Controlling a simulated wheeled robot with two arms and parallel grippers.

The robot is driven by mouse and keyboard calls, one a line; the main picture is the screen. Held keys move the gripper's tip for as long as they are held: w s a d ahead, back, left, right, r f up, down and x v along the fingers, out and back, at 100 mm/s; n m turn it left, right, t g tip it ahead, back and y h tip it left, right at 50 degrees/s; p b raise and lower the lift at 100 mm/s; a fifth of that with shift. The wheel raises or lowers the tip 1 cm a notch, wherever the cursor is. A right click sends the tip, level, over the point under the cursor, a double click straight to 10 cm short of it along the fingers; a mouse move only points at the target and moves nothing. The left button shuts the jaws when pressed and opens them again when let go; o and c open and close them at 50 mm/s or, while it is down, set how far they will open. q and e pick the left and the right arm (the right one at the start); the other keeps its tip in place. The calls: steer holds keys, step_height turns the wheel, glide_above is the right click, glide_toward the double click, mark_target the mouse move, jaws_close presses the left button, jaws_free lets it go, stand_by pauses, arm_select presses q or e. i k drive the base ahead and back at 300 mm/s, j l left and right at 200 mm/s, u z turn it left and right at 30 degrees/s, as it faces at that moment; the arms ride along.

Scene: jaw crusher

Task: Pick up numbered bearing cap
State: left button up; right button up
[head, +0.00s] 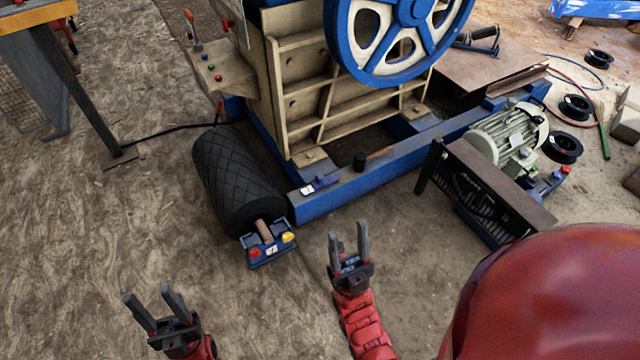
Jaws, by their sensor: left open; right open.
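A small blue piece with a white label (313,187) lies on the blue base beam of the crusher; it looks like the numbered bearing cap, but I cannot read a number. A blue bearing block (270,252) with a yellow and a red knob and a white label sits at the near end of the black roller (235,180), under its bare brown shaft end. My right gripper (348,236) is open and empty, lower right of the labelled piece and right of the block. My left gripper (148,297) is open and empty, low at the left, away from both.
The crusher with its blue flywheel (398,40) stands behind the beam (385,175). A motor (510,135) and a brown guard plate (492,185) are at the right. An orange-topped table (38,14) is at the upper left. Ground at the left is clear.

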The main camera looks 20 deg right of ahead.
mark_target(321, 181)
steer(key=i+l+z, duration=0.1)
steer(key=i+l, duration=0.35)
steer(key=i+l+z, duration=0.1)
steer(key=i+l, duration=0.3)
steer(key=i, duration=0.2)
steer(key=i+l, duration=0.35)
steer(key=i, duration=0.25)
steer(key=k+z, duration=0.05)
